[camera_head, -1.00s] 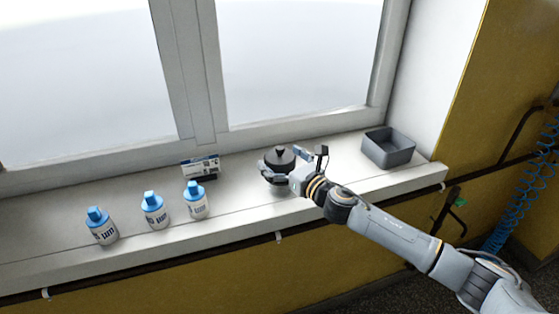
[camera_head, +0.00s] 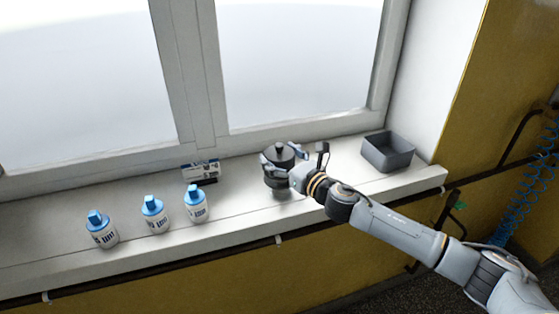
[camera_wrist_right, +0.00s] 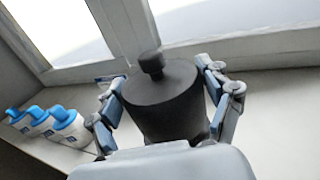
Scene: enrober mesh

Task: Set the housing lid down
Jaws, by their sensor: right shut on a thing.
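The housing lid (camera_head: 281,153) is a dark grey round piece with a knob on top. It is upright over the window sill, between the small sign and the grey bin. My right gripper (camera_head: 285,164) is shut on it, reaching in from the right. In the right wrist view the lid (camera_wrist_right: 160,98) stands between the two fingers (camera_wrist_right: 165,103), one on each side. Its lower part is hidden by my gripper, and I cannot tell if it touches the sill. My left gripper is not in view.
Three white bottles with blue caps (camera_head: 102,229) (camera_head: 154,214) (camera_head: 195,203) stand on the sill (camera_head: 240,205) at left. A small sign (camera_head: 200,172) stands by the window. An open grey bin (camera_head: 388,152) sits at right. The sill between lid and bin is mostly clear.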

